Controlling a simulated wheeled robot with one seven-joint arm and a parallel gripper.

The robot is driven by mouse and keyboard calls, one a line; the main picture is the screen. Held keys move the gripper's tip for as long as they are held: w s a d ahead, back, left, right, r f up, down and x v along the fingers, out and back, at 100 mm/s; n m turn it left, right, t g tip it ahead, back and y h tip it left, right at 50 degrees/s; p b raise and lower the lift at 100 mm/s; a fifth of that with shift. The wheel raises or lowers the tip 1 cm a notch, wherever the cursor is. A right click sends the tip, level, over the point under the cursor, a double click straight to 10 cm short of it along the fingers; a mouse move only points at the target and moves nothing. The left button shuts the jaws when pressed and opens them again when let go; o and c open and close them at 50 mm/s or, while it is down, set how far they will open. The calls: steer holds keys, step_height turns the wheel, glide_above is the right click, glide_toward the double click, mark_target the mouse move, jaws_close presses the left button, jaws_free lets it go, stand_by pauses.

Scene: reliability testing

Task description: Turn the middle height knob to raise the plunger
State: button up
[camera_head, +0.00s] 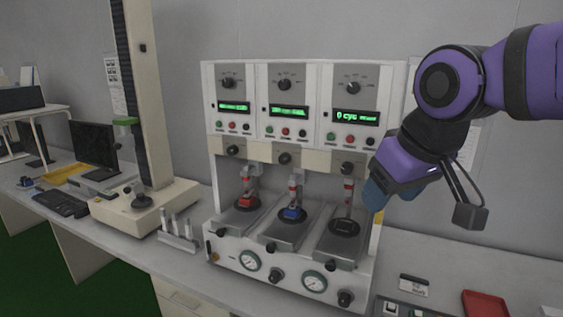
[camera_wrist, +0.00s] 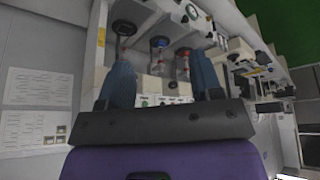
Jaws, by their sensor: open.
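A white test machine (camera_head: 310,68) with three side-by-side stations stands on the bench. The middle station has a black knob (camera_head: 285,158) on the cream strip below its panel, and a dial (camera_head: 284,84) above its green display; labels are too small to read, so which knob sets height is unclear. Below, the middle plunger (camera_head: 293,185) stands over a blue part (camera_head: 294,212). My gripper (camera_head: 376,198) is at the machine's right side, apart from the middle knob. In the wrist view, my gripper (camera_wrist: 162,76) shows two spread blue fingers, empty, with the stations beyond, seen upside down.
The left station holds a red part (camera_head: 247,202); the right one a dark part (camera_head: 344,226). Several black knobs and two gauges (camera_head: 249,261) line the lower front. A tall column tester (camera_head: 148,100) stands left. A red tray (camera_head: 485,304) lies front right.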

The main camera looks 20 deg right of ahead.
steer(key=w+d+f+n+g+h, duration=0.2)
steer(key=w+n+h, duration=0.1)
steer(key=w, duration=0.2)
steer(key=w+d+f+n+g+h, duration=0.1)
steer(key=w+d+f+n+h, duration=0.1)
steer(key=w+n, duration=0.25)
steer(key=n+t+h, duration=0.8)
steer(key=n+t, duration=0.2)
steer(key=n, duration=0.8)
glide_toward(282, 159)
steer(key=x, duration=0.8)
steer(key=shift+w+d, duration=0.2)
steer(key=shift+d, duration=0.1)
steer(key=c, duration=0.9)
